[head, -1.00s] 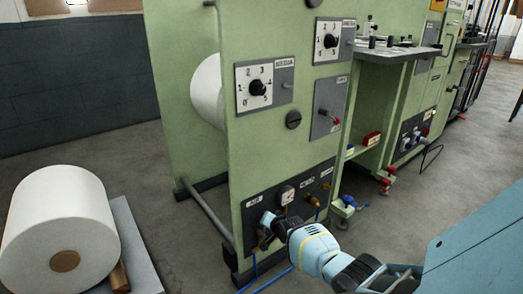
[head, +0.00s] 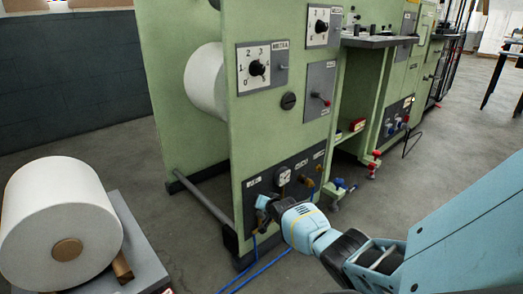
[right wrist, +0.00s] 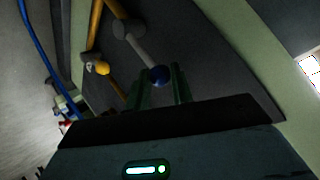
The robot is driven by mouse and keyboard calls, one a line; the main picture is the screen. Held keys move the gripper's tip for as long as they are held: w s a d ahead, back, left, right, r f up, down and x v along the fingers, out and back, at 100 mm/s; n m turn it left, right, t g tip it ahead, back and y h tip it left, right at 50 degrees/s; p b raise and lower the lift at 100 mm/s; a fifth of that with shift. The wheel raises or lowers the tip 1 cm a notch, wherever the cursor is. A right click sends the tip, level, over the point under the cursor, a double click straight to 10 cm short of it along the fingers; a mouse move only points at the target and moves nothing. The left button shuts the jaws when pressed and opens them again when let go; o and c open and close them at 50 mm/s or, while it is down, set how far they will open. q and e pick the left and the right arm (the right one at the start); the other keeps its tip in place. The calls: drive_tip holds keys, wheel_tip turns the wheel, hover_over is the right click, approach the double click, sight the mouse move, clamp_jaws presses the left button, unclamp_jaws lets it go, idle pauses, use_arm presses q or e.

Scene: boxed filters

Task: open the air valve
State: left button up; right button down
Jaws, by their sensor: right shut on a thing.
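The black air panel (head: 292,165) is low on the end of the green machine. It carries a gauge (head: 283,176) and small fittings. My right gripper (head: 262,207) reaches its lower left part and covers the valve there in the head view. In the right wrist view a grey lever with a dark blue ball end, the air valve handle (right wrist: 159,76), lies at the tips of my right gripper (right wrist: 162,88). The fingers are shut on this ball end. The view is dark, so the exact contact is hard to see. My left gripper is not in view.
Yellow-brass fittings (right wrist: 101,67) are beside the lever. Blue hoses (head: 262,269) run down to the floor. A white roll (head: 60,220) lies on a grey pallet (head: 140,250) at left.

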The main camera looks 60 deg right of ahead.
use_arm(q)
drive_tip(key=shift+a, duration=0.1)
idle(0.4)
use_arm(e)
drive_tip(key=c, duration=1.5)
unclamp_jaws()
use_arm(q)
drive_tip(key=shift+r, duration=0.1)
